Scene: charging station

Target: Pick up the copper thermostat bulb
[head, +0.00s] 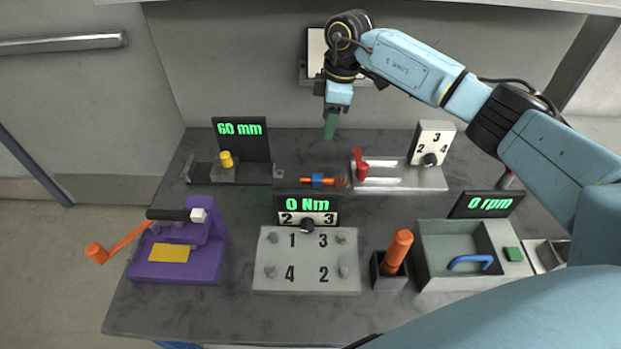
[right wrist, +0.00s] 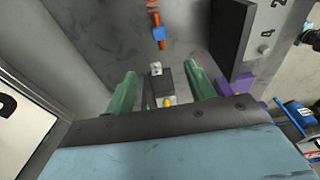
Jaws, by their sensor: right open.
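A small piece with an orange rod, a blue block (head: 318,180) and a brownish copper-coloured end (head: 341,182) lies near the middle of the bench. The copper-coloured end looks like the bulb, but it is too small to be sure. The blue block also shows in the right wrist view (right wrist: 158,34), near the top, beyond the fingertips. My right gripper (head: 331,126) hangs with green fingers pointing down, above and behind the piece near the back wall. In the right wrist view its fingers (right wrist: 161,75) are apart and nothing is held between them. My left gripper is not in view.
A red lever fixture (head: 362,168) stands right of the piece, and a 60 mm display (head: 240,138) with a yellow knob left of it. The 0 Nm display (head: 306,204) stands in front. A purple press (head: 185,255), an orange-handled tool (head: 397,252) and a grey tray (head: 440,282) are nearer.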

